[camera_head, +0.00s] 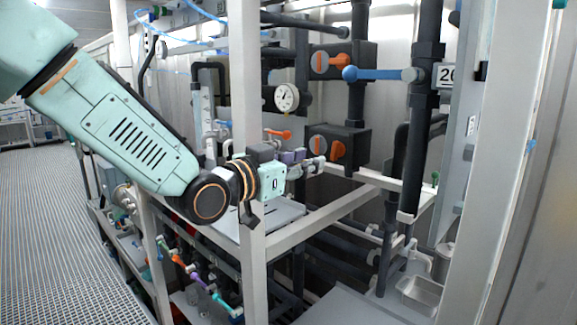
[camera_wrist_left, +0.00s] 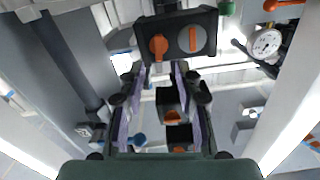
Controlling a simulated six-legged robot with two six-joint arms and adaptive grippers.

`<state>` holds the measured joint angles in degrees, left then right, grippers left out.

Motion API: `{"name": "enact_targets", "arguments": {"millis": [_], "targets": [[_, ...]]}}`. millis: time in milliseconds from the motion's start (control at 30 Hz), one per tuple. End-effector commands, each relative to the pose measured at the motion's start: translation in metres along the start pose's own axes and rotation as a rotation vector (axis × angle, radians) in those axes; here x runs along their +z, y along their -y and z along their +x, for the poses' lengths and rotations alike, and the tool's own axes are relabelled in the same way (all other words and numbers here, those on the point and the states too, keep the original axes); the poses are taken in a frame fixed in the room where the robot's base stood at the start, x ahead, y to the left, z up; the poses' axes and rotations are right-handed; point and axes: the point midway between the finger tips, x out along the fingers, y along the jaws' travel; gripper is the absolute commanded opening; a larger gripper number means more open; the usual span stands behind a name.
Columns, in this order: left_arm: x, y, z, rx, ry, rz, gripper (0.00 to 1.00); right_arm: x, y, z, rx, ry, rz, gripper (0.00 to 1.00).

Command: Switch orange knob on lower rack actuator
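The lower rack actuator (camera_head: 352,140) is a black box with an orange knob (camera_head: 337,150) at its right and a round grey disc with an orange bar (camera_head: 318,144) at its left. In the left wrist view the black box is at the top, with the orange knob (camera_wrist_left: 158,47) just beyond and between the fingertips. My left gripper (camera_head: 320,166) reaches in from the left, close to the lower left of this actuator. Its two fingers stand apart in the left wrist view (camera_wrist_left: 162,72), with nothing held between them. Contact with the knob cannot be told. My right gripper is not in view.
A similar upper actuator (camera_head: 345,62) sits above, beside a blue lever (camera_head: 375,74). A pressure gauge (camera_head: 286,97) and an orange valve handle (camera_head: 278,133) are near my left arm. A white frame post (camera_head: 246,90) stands close to my wrist. Dark pipes (camera_head: 400,150) rise at right.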

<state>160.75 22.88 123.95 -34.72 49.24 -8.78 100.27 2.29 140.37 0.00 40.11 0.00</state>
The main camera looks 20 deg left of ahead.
Motion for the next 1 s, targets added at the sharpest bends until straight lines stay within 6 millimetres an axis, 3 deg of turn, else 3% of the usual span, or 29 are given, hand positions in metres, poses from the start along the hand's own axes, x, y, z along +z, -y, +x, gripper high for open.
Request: {"name": "enact_targets", "arguments": {"millis": [100, 400, 1000], "targets": [[-0.001, -0.001, -0.017, 0.003, -0.003, -0.006, 0.34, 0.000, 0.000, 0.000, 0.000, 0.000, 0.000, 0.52], [0.001, 0.000, -0.040, 0.001, 0.001, -0.003, 0.34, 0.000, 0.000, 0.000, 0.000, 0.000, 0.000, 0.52], [0.001, -0.002, -0.045, 0.004, 0.002, 0.000, 0.34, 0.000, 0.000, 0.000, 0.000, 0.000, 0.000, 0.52]]}}
